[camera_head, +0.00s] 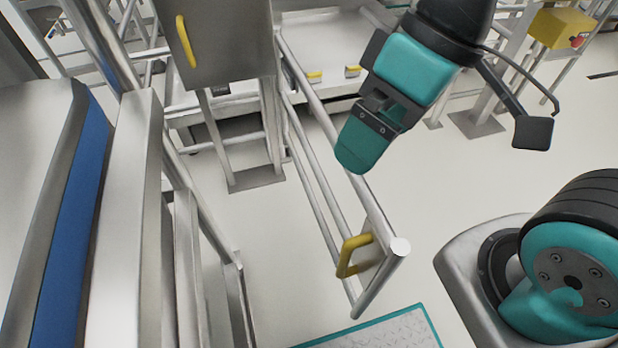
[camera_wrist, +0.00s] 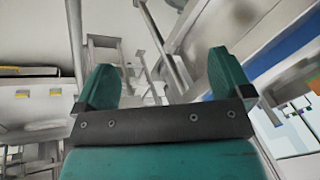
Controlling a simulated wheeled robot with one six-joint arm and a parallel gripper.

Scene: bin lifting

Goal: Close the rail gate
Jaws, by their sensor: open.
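The rail gate (camera_head: 335,135) is a frame of pale metal tubes in the head view. It runs from the grey cabinet at the top down to a free end at the lower middle. A yellow handle (camera_head: 354,254) sits on a plate near that end. The gate stands swung out, its free end well apart from the metal post (camera_head: 236,275) on the left. My gripper (camera_head: 366,145), with teal fingers, is open and empty. In the picture it overlaps the gate's upper tube, above the handle; I cannot tell contact. The wrist view shows both fingers (camera_wrist: 165,85) spread with nothing between them.
A grey cabinet (camera_head: 215,45) with its own yellow handle stands at the top. Metal rails and a blue-edged panel (camera_head: 70,230) fill the left. A yellow box with a red button (camera_head: 560,29) is at top right. Pale floor is clear between gate and left post.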

